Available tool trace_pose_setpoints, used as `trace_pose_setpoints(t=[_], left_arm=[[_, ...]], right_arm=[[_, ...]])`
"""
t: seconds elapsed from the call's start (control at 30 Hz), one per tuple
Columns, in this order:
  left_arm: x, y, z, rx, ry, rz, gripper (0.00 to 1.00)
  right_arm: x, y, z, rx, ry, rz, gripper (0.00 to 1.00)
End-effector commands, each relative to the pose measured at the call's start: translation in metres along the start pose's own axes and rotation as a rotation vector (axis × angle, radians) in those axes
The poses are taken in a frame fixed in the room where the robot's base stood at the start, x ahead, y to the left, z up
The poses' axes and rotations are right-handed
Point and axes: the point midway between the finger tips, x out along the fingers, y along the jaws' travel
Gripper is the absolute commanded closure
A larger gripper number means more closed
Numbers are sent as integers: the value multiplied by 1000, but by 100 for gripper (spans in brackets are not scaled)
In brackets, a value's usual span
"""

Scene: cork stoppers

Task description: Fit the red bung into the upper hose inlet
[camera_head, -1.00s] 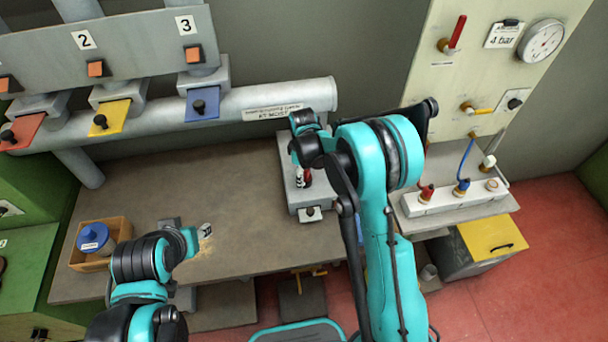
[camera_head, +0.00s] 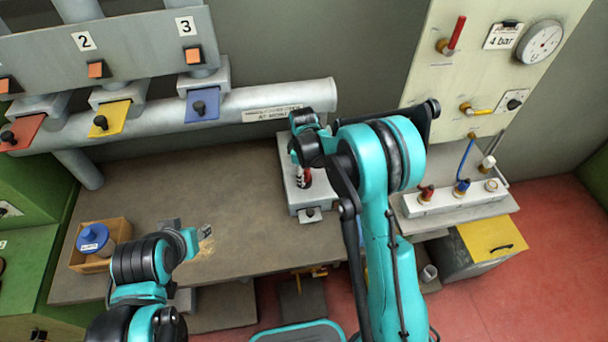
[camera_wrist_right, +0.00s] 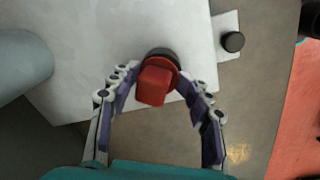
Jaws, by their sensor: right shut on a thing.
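The red bung (camera_wrist_right: 154,82), a blocky red head on a round red flange, sits between the fingers of my right gripper (camera_wrist_right: 160,78) in the right wrist view. A black round collar (camera_wrist_right: 163,54) shows partly behind the flange; how deep the bung sits in it is hidden. In the head view my right gripper (camera_head: 304,178) is over the pale grey box (camera_head: 296,196) on the bench, with a bit of red at its tip. My left gripper (camera_head: 203,236) hangs over the bench at left; its fingers are too small to read.
A small black knob (camera_wrist_right: 232,42) stands on a tab beside the box. A white rack (camera_head: 440,204) at right carries red-topped and blue-topped pieces. A wooden box (camera_head: 90,264) with a blue-lidded jar stands at left. A large grey pipe (camera_head: 240,100) runs behind the bench.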

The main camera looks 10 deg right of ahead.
Motion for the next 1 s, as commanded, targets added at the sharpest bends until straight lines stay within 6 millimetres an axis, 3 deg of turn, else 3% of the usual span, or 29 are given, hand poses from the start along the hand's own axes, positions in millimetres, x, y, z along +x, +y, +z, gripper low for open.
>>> trace_pose_setpoints(t=[0.5, 1.0], left_arm=[[12, 0, 8, 0, 0, 0, 60], [12, 0, 9, 0, 0, 0, 60]], right_arm=[[6, 0, 2, 2, -4, 142, 100], [3, 2, 2, 3, -2, 151, 100]])
